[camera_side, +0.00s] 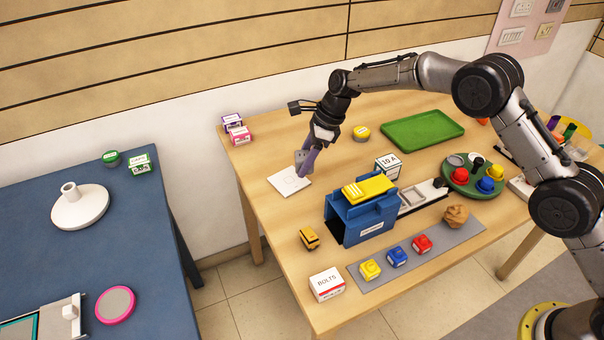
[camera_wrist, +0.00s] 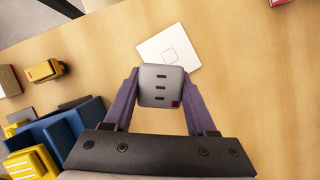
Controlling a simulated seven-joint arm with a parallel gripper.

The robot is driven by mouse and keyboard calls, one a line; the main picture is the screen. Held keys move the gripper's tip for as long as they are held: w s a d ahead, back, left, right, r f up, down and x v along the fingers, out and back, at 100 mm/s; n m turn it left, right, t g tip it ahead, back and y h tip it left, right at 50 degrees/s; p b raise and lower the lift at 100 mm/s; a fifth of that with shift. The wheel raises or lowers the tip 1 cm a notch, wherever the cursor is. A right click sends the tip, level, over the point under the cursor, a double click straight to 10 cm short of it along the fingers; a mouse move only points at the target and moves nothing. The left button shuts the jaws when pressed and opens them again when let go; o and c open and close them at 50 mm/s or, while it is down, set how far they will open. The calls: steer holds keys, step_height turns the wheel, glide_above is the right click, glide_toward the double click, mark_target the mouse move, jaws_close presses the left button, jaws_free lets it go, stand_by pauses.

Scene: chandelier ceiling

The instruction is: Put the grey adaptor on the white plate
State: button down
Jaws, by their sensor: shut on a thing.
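The grey adaptor (camera_wrist: 161,84) is a small rounded block with three dark slots and a small dark red mark. My gripper (camera_wrist: 160,90) is shut on it, one purple finger on each side. In the side view my gripper (camera_side: 304,161) is near the right edge of the white plate, with the adaptor partly hidden by the fingers. The white plate (camera_side: 284,184) is a flat square with a thin square outline, lying on the wooden table; it also shows in the wrist view (camera_wrist: 180,41), just beyond the adaptor. I cannot tell the exact height of the adaptor over the table.
A blue bin (camera_side: 372,217) with a yellow block (camera_side: 368,188) on top stands right of the plate. A small yellow toy bus (camera_side: 309,238) lies in front. Purple and pink boxes (camera_side: 238,134) sit at the back left corner. A green tray (camera_side: 422,129) lies behind.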

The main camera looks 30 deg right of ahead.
mark_target(304, 184)
steer(key=shift+f, duration=2.25)
steer(key=shift+f, duration=0.1)
steer(key=shift+c, duration=1)
jaws_free()
steer(key=v, duration=1.2)
steer(key=shift+s+d, duration=0.1)
